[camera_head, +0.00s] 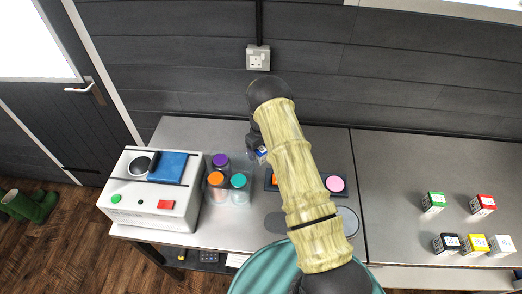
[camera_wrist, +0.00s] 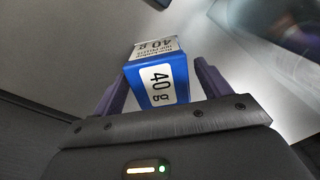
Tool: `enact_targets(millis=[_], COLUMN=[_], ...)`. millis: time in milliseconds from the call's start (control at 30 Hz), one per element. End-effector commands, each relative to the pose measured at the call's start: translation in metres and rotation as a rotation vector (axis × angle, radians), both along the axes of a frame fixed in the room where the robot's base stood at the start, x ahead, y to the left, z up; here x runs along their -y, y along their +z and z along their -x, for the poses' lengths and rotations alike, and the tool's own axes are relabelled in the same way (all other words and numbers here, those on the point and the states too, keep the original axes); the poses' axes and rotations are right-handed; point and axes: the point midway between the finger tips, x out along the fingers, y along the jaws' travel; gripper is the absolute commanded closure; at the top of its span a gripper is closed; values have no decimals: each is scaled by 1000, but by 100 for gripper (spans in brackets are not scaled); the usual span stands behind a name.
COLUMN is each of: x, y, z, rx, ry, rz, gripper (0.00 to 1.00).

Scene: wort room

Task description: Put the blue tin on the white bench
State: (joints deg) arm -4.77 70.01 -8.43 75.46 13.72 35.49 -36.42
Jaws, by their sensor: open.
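The blue tin (camera_wrist: 160,80) is a blue box with white "40 g" labels, between the two fingers of my gripper (camera_wrist: 162,75) in the wrist view. The fingers stand open on either side of it; I cannot tell whether either touches it. In the head view a small part of the tin (camera_head: 262,153) shows beside my gripper (camera_head: 257,145), at the back of the left pale grey-white bench (camera_head: 195,130). My arm hides part of this bench. A second pale bench top (camera_head: 400,170) adjoins on the right.
Left of my gripper are jars with purple (camera_head: 220,160), orange (camera_head: 216,179) and teal (camera_head: 239,181) lids, and a white machine (camera_head: 150,205). A dark tray (camera_head: 271,183) lies partly behind my arm. Several small boxes (camera_head: 433,203) stand on the right bench; its back is clear.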

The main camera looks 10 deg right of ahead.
Motion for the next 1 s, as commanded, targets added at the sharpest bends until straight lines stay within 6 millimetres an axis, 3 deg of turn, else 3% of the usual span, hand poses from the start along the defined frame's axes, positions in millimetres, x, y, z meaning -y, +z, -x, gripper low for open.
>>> enact_targets(millis=[200, 667, 900, 1000], x=[0, 0, 0, 0], y=[-9, -9, -9, -8], z=[0, 0, 0, 0], rx=[0, 0, 0, 0], ry=[1, 0, 0, 0], rz=[0, 0, 0, 0], gripper=[24, 24, 71, 79])
